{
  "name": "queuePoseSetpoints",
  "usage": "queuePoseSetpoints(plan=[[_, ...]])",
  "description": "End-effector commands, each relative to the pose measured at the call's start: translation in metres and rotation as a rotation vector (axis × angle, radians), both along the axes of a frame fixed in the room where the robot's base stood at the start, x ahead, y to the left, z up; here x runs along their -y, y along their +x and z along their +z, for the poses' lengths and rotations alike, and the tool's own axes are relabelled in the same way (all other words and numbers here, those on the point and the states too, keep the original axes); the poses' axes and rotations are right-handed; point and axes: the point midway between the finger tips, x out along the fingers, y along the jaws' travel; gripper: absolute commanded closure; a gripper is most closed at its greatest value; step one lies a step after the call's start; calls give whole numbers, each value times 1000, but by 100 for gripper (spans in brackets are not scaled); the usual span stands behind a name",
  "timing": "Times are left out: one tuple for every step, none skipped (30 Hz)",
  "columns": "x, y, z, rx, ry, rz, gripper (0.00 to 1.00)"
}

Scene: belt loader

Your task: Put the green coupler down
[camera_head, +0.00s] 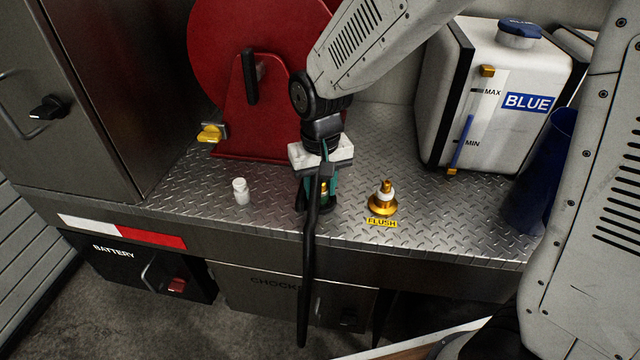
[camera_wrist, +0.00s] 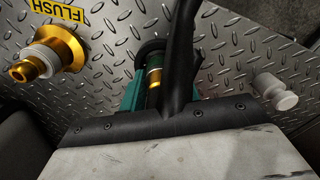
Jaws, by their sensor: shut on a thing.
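My gripper (camera_head: 317,196) is shut on the coupler (camera_head: 324,188), low over the metal deck between the white cap and the brass FLUSH fitting. In the wrist view the coupler (camera_wrist: 154,78) shows as a dark body with a brass part between teal pieces, perhaps the fingers. A dark round shape (camera_wrist: 152,47) lies at its far end; I cannot tell whether it is the coupler's end or a seat on the deck, or whether they touch. A black hose (camera_head: 310,260) passes in front of the gripper and hangs over the deck's front edge.
The brass FLUSH fitting (camera_head: 382,199) stands right of my gripper, the small white cap (camera_head: 241,191) left. A red reel (camera_head: 235,60) is behind. A white BLUE tank (camera_head: 490,110) and a blue cup (camera_head: 540,180) stand right. Bare diamond-plate deck (camera_head: 440,215) lies between.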

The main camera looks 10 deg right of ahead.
Motion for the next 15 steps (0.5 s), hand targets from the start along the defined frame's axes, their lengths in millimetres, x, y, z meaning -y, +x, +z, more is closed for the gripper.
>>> queuePoseSetpoints(plan=[[0,0,1,1,0,0,100],[0,0,1,1,0,0,100],[-1,0,1,1,0,1,100],[-1,0,0,1,0,1,100],[-1,0,0,0,0,1,100],[-1,0,-1,0,0,1,100],[-1,0,-2,0,0,2,100],[-2,0,-3,-1,0,2,100],[-2,0,-3,0,0,3,58],[-2,0,-3,0,0,3,49],[-2,0,-3,0,0,3,47],[-2,0,-3,0,0,3,47],[-2,0,-3,0,0,3,47],[-2,0,-3,0,0,3,47],[-2,0,-3,0,0,3,47]])
